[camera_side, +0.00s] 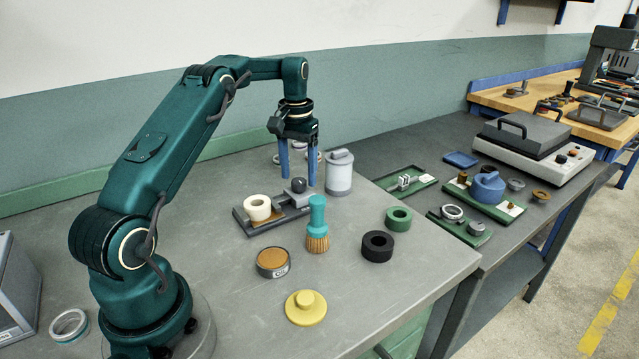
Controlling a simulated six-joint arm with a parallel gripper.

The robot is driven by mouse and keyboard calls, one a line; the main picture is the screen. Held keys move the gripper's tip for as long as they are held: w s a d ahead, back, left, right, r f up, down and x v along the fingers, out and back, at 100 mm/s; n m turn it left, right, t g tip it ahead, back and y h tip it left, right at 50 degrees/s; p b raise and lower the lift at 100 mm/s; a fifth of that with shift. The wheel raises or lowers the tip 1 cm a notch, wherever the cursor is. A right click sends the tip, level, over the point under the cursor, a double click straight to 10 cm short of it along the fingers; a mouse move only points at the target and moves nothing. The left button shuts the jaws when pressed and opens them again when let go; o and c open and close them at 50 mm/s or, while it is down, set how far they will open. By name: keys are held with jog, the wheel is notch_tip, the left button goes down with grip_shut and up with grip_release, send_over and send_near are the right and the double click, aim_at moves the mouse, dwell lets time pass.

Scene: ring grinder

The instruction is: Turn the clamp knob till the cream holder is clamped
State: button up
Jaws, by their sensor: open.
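The cream holder (257,208) is a cream ring-shaped piece at the left end of a dark grey clamp base (279,221) on the grey table. The clamp knob (299,185) is a dark ball-like knob near the right end of that base. My gripper (298,183) points straight down with its two blue fingers apart. The fingers appear to the left and right of the knob in this view. I cannot tell whether they touch it. The contact between the clamp and the holder is too small to make out.
A grey-white canister (339,173) stands close to the right of my gripper. A teal-handled brush (317,225) stands in front of the base. An orange-brown tin (273,262), yellow knobbed disc (306,307), black ring (377,246) and green ring (398,218) lie nearby.

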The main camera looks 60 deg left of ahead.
aim_at(300, 181)
jog(key=shift+r, duration=1.8)
jog(key=shift+d, duration=0.1)
jog(key=s+d+r+m+t+y, duration=0.1)
jog(key=s+d+r+m+t, duration=0.25)
jog(key=d+r, duration=1.15)
jog(key=s+d+m+t, duration=0.2)
jog(key=s+d, duration=0.4)
jog(key=s, duration=0.3)
jog(key=s+d+f+h, duration=0.1)
jog(key=s+d+f, duration=0.1)
jog(key=s+f, duration=0.4)
notch_tip(300, 181, down, 3)
jog(key=shift+s+d+f, duration=0.1)
jog(key=shift+s+d, duration=0.1)
